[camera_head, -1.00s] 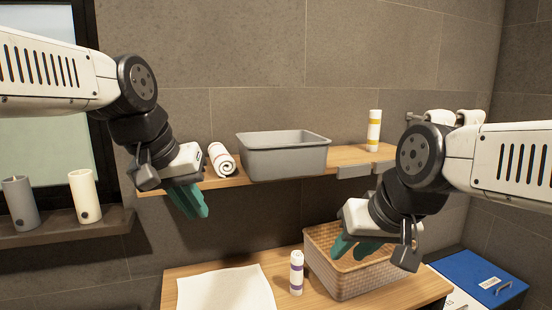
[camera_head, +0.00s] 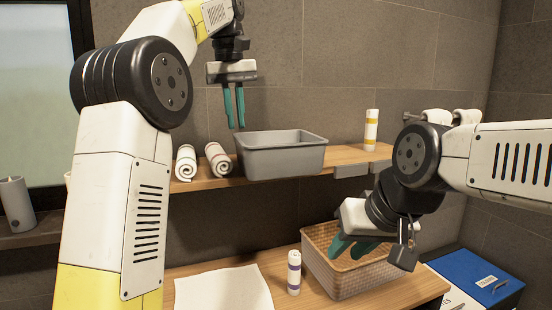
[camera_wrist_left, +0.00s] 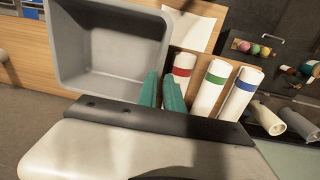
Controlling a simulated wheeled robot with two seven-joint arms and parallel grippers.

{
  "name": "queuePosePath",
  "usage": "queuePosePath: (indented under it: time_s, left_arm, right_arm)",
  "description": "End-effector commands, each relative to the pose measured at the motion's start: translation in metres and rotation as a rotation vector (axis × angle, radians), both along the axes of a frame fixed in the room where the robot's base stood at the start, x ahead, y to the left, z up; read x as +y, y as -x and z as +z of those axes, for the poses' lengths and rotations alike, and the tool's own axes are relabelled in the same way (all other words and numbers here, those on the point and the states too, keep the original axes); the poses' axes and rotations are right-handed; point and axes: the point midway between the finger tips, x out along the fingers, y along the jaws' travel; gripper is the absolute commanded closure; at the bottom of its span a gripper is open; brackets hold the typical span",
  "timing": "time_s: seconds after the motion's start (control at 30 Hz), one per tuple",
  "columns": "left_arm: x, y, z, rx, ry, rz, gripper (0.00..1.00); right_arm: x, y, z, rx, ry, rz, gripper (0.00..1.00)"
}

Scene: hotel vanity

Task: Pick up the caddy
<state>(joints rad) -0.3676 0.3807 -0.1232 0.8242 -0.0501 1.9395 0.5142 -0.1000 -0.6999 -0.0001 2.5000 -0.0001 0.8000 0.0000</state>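The caddy appears to be the grey open-topped tub (camera_head: 282,158) on the upper shelf, upright and empty. It also shows in the left wrist view (camera_wrist_left: 110,45). My left gripper (camera_head: 235,128) points down above the tub's left end. Its two teal fingers are a little apart with nothing between them. In the left wrist view the fingers (camera_wrist_left: 162,88) are beside the tub's near corner, and I cannot tell whether they touch it. My right gripper (camera_head: 352,250) is over the woven basket (camera_head: 345,283) on the lower counter, its teal fingers apart and empty.
A yellow-banded bottle (camera_head: 371,130) stands right on the shelf (camera_head: 348,154). Below are a purple-banded bottle (camera_head: 294,272), a white cloth (camera_head: 225,291) and a blue box (camera_head: 478,278).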

Motion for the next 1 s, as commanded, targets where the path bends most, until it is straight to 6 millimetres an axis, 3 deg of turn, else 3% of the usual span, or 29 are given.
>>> queuePosePath:
  time_s: [0.47,0.73,1.0]
  left_arm:
    - [-0.005,0.0,-0.033,0.004,-0.004,0.002,0.89]
    - [-0.008,0.0,-0.07,0.005,-0.003,0.004,0.89]
    - [-0.009,-0.001,-0.077,0.002,-0.003,0.003,0.89]
  right_arm:
    - [0.0,0.0,0.0,0.0,0.0,0.0,0.69]
    - [0.0,0.0,0.0,0.0,0.0,0.0,0.69]
    - [0.0,0.0,0.0,0.0,0.0,0.0,0.69]
